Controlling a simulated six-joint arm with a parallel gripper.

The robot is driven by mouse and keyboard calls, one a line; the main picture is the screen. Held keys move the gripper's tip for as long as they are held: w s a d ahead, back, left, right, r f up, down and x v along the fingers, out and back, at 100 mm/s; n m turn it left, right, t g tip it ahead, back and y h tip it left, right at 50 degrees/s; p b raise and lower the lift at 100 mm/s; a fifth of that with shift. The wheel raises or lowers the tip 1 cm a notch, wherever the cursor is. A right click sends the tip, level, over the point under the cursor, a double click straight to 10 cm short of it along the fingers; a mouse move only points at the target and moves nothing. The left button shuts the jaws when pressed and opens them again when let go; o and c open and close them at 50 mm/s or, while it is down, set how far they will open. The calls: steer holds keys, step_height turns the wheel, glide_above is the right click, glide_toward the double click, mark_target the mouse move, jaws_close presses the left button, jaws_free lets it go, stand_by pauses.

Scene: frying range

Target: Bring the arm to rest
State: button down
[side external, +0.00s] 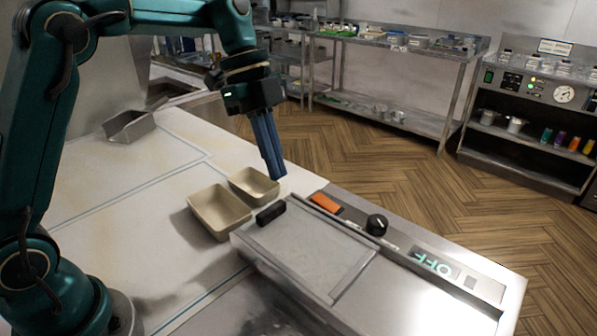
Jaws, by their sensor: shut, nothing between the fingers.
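My gripper (276,172) hangs from the wrist with its dark blue fingers pointing down, shut and empty. In the picture its fingertips are just above and right of the smaller beige tray (244,190); I cannot tell the exact height. A larger beige tray (205,212) stands beside the smaller one, to the left. Both trays look empty.
A fryer unit with a flat metal lid (312,250), black handle (270,214), orange switch (325,203), black knob (377,224) and an "OFF" marking is at the front right. A metal scoop-like pan (129,126) lies at the back left. The white worktop (110,205) is mostly clear.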

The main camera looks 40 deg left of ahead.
steer(key=s+d+r+n+t+y, duration=0.1)
steer(key=s+r+n+t, duration=0.15)
steer(key=s+r, duration=0.45)
steer(key=s+a+f+n+t+y, duration=0.3)
steer(key=s+f+n, duration=0.5)
steer(key=n, duration=0.7)
steer(key=shift+s+a, duration=0.15)
steer(key=shift+s, duration=0.4)
